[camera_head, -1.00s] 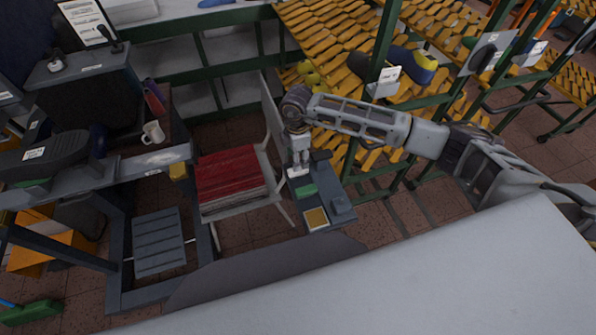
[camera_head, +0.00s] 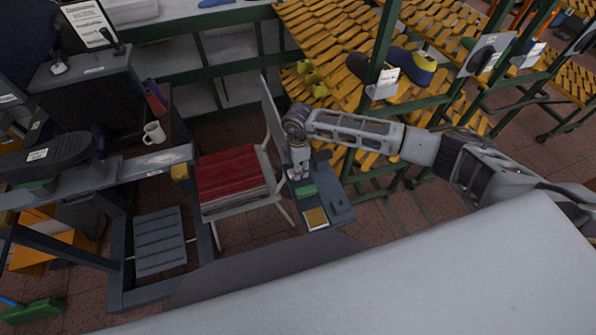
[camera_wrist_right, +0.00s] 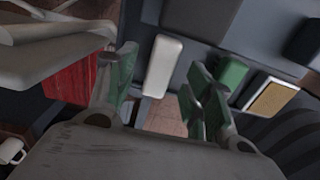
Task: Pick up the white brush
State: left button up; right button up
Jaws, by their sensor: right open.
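The white brush (camera_wrist_right: 164,62) shows in the right wrist view as a pale, rounded block on a dark grey surface. It lies beyond and between the fingertips of my right gripper (camera_wrist_right: 161,78), which is open with green-padded fingers on either side in the picture. The gripper appears to hold nothing. In the head view my right gripper (camera_head: 300,168) points down over the small grey bench (camera_head: 334,216), and it largely hides the brush there. My left gripper is not in view.
On the small bench are a green block (camera_head: 306,191) and a yellow-topped block (camera_head: 315,218). A chair with a red striped cover (camera_head: 232,178) stands close to the left. A green-framed rack with yellow shoe lasts (camera_head: 330,55) stands behind.

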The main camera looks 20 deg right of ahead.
jog(key=shift+f, duration=1.3)
jog(key=c, duration=1.1)
jog(key=shift+r, duration=0.2)
jog(key=shift+r+b, duration=0.7)
jog(key=shift+r, duration=4.15)
jog(key=o, duration=0.4)
jog(key=c, duration=0.3)
